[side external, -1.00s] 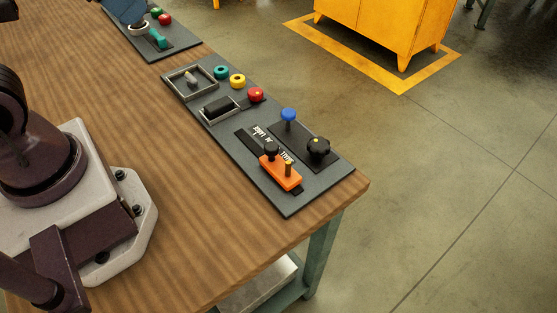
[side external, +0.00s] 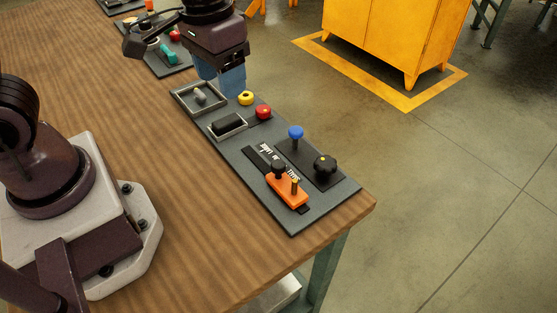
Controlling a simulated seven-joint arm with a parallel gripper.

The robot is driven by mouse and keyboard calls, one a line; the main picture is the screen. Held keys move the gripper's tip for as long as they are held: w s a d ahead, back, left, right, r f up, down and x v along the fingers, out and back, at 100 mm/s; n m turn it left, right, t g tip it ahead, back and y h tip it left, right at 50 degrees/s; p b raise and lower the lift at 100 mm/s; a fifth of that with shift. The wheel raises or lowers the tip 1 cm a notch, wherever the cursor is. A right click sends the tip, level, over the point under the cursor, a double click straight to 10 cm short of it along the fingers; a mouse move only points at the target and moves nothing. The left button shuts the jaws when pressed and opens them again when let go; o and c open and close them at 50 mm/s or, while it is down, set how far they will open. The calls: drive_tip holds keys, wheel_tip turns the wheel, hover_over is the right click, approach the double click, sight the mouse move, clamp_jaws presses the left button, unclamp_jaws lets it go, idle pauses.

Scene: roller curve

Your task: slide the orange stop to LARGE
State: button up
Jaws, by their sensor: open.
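The orange stop (side external: 287,190) sits on a dark track with white lettering (side external: 272,163) on the near panel. It is at the track's near end, towards the table corner, with a black knob (side external: 279,167) and a brass pin (side external: 295,184) on top. The lettering appears to include a size word beside the track, but it is too small to read surely. My gripper (side external: 222,80) is above the far end of this panel, well away from the stop. Its blue fingers are apart and empty, and they hide the green button.
The grey panel (side external: 240,160) also carries a framed toggle switch (side external: 199,97), a black rocker (side external: 228,122), yellow (side external: 245,98) and red (side external: 263,112) buttons, a blue-topped lever (side external: 296,133) and a black dial (side external: 325,166). Bare wood (side external: 150,150) lies left of it.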

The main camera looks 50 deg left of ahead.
sight(278, 164)
drive_tip(key=w+d+f+n, duration=0.4)
drive_tip(key=w+f+n, duration=0.3)
drive_tip(key=w+n, duration=0.1)
drive_tip(key=shift+g, duration=0.3)
drive_tip(key=f, duration=1.3)
drive_tip(key=shift+s+d+f, duration=0.15)
drive_tip(key=shift+s+d, duration=0.05)
drive_tip(key=shift+s, duration=0.1)
